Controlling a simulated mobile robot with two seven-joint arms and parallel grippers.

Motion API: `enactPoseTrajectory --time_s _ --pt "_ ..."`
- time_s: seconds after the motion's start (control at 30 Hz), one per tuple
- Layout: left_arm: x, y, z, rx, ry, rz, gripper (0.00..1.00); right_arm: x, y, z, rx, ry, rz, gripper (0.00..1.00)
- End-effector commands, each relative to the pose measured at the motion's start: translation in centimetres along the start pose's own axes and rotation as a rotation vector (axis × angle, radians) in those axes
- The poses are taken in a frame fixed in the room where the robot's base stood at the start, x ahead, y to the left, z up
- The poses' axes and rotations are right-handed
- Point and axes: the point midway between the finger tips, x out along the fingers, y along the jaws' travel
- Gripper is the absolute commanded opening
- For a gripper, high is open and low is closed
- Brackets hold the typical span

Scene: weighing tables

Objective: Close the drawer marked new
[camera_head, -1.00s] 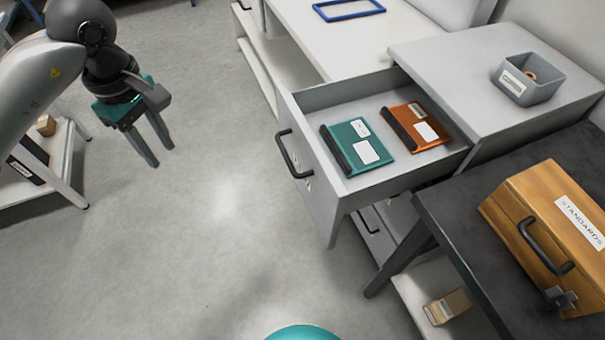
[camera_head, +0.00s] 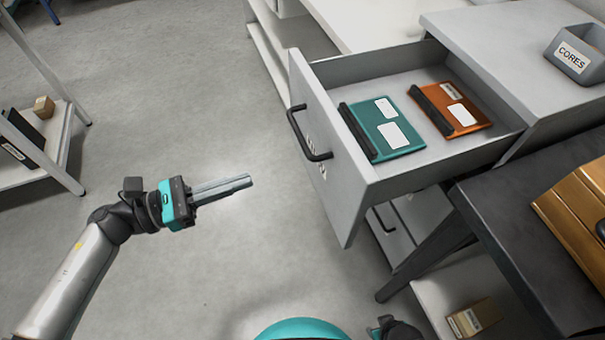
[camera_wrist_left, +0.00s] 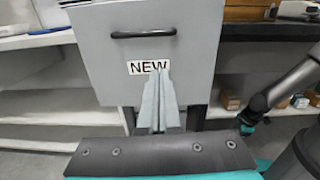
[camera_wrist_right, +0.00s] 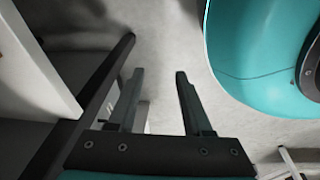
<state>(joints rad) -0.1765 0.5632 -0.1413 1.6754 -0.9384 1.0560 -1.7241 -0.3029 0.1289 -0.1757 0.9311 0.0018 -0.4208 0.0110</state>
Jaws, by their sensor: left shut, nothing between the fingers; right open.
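The grey drawer (camera_head: 330,165) stands pulled out from the grey cabinet in the head view, with a black bar handle (camera_head: 306,134) on its front. In the left wrist view the drawer front (camera_wrist_left: 200,50) carries the label NEW (camera_wrist_left: 150,67) below its handle (camera_wrist_left: 143,33). A teal binder (camera_head: 385,130) and an orange binder (camera_head: 452,108) lie inside the drawer. My left gripper (camera_head: 248,181) is shut and empty, pointing at the drawer front with a gap between. My right gripper (camera_wrist_right: 158,78) is open and empty, low beside my base.
A dark table (camera_head: 487,190) with a wooden box (camera_head: 582,210) stands right of the drawer. A grey bin marked CORES (camera_head: 577,55) sits on the cabinet top. A white shelf (camera_head: 62,140) is at the left. Floor between my left gripper and the drawer is clear.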

Motion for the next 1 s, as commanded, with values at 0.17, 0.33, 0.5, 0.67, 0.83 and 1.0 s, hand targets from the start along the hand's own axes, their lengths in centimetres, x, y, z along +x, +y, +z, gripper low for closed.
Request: enactPoseTrajectory --time_s 0.17,0.33,0.5,0.67,0.83,1.0 --pt "-0.8 -0.5 -2.1 0.036 0.012 -0.027 0.00 1.1 0.2 -0.5 0.002 0.008 0.005 0.50" --pt "0.7 -0.7 -2.0 0.040 0.009 -0.033 0.00 0.9 0.3 -0.6 0.002 0.009 0.005 0.50" --pt "4.1 -0.8 -1.9 0.041 0.008 -0.034 0.00 0.9 0.2 -0.7 0.001 0.009 0.005 0.50" --pt "7.6 -0.9 -2.0 0.040 0.009 -0.033 0.00 0.9 0.2 -0.7 0.001 0.009 0.004 0.50" --pt "10.7 -1.0 -2.1 0.039 0.011 -0.034 0.00 0.9 0.2 -0.9 0.001 0.009 0.004 0.50" --pt "12.6 -1.1 -2.2 0.039 0.011 -0.033 0.00 0.9 0.2 -1.1 0.001 0.012 0.004 0.50"
